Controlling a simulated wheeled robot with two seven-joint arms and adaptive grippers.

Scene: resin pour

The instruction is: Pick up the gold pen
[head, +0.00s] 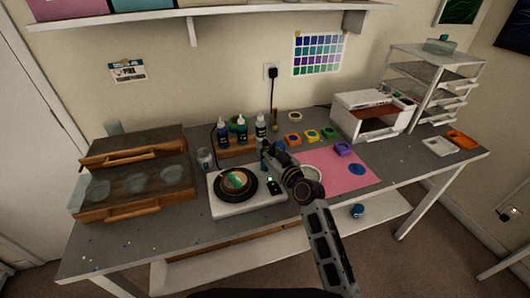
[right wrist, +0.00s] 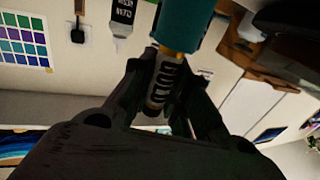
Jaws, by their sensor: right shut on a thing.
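My right gripper (head: 266,152) is over the table, just right of the white scale-like device (head: 235,205). In the head view the held pen is too small to make out clearly. My left gripper is not in view.
Dropper bottles (head: 242,131) stand behind the gripper, near an upright brass-coloured thing (head: 275,118). A pink mat (head: 352,182) with small moulds lies to the right. A wooden case with clear covers (head: 130,170) is at left. A white printer-like machine (head: 372,117) stands at back right.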

